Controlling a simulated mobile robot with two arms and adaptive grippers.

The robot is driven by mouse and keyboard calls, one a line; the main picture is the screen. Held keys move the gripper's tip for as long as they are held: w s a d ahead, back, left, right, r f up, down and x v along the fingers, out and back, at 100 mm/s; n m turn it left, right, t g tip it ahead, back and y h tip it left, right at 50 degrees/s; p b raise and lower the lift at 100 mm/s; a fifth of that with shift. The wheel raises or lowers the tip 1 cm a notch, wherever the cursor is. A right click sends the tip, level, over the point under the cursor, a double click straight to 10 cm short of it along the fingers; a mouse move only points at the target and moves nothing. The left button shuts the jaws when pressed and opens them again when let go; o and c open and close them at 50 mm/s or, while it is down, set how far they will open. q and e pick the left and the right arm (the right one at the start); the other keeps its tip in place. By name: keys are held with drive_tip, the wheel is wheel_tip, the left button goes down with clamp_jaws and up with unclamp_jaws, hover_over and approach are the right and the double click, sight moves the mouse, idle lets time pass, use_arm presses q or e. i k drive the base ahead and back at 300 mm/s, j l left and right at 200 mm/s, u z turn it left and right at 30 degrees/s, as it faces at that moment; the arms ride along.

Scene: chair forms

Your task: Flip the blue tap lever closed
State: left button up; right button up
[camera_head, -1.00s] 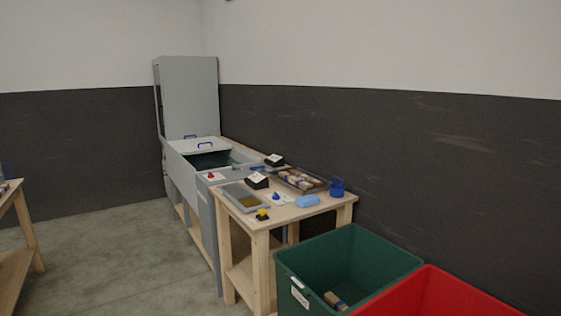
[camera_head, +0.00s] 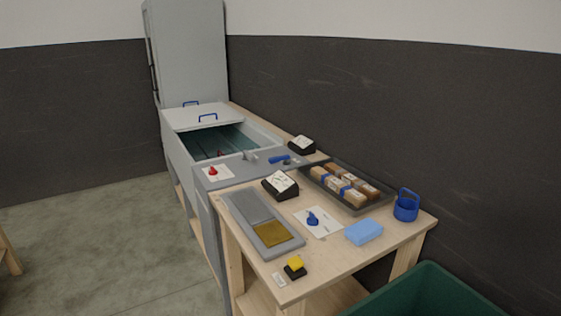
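The blue tap lever (camera_head: 280,160) lies on the grey rim at the right end of the water tank, beside a small grey spout (camera_head: 250,156). It is small in view, and I cannot tell its exact setting. A second blue lever-like knob (camera_head: 312,218) stands on a white plate on the wooden table, and a red knob (camera_head: 213,171) stands on a white plate on the tank's near corner. Neither of my grippers shows in the head view.
A green bin (camera_head: 430,295) stands at front right.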

sight(276, 159)
drive_tip(key=i+j+z, duration=0.15)
drive_tip(key=z, duration=0.25)
drive_tip(key=i+j+z, duration=0.15)
drive_tip(key=j+z, duration=0.25)
drive_tip(key=i+j+z, duration=0.1)
drive_tip(key=z, duration=0.3)
drive_tip(key=j+z, duration=0.4)
drive_tip(key=k+j+z, duration=0.1)
drive_tip(key=j+z, duration=0.15)
drive_tip(key=j, duration=1.8)
